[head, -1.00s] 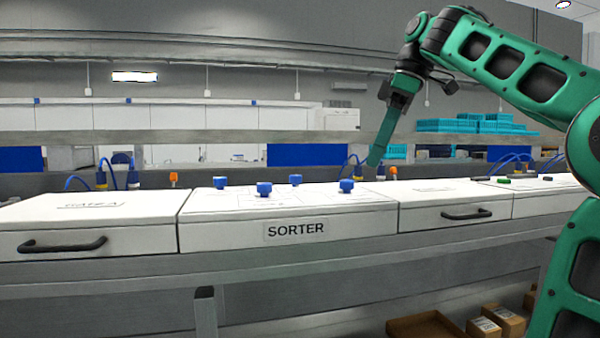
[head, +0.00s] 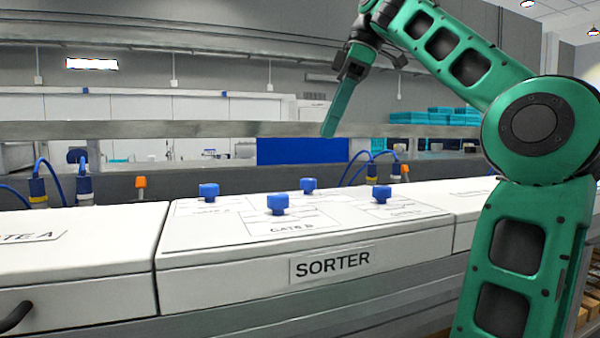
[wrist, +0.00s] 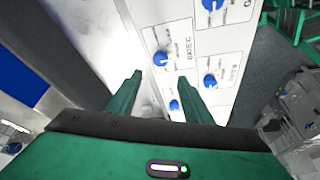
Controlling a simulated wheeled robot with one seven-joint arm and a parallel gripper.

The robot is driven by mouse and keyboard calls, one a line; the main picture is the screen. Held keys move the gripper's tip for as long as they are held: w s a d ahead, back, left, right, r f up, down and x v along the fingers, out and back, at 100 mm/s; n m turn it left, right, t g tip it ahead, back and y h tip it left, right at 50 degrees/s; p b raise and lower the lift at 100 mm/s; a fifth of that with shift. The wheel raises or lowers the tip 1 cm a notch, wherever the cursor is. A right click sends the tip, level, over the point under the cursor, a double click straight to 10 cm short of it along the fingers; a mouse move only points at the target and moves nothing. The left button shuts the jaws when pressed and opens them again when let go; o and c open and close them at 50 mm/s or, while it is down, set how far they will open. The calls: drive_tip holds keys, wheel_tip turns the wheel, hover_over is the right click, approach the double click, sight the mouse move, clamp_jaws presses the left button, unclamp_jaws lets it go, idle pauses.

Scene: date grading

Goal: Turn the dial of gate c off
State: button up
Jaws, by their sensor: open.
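The dial of gate C (wrist: 160,58) is a blue knob on the white sorter top, beside its printed label in the wrist view. By the layout it is the rear dial (head: 308,185) right of the middle in the head view. Its setting is too small to read. My gripper (head: 329,132) is up above the sorter, pointing down, with nothing in it. In the wrist view the fingers of my gripper (wrist: 160,82) stand apart, with the gate C dial just beyond their tips. They do not touch it.
Other blue dials stand close by: a front one (head: 277,203), a left one (head: 209,191) and a right one (head: 381,193). A metal rail (head: 180,130) runs behind the sorter. Blue cables and connectors (head: 372,172) rise at the back edge.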

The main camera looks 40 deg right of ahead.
sight(308, 179)
drive_tip(key=shift+d+x, duration=0.2)
drive_tip(key=shift+x, duration=5.2)
drive_tip(key=c, duration=1.1)
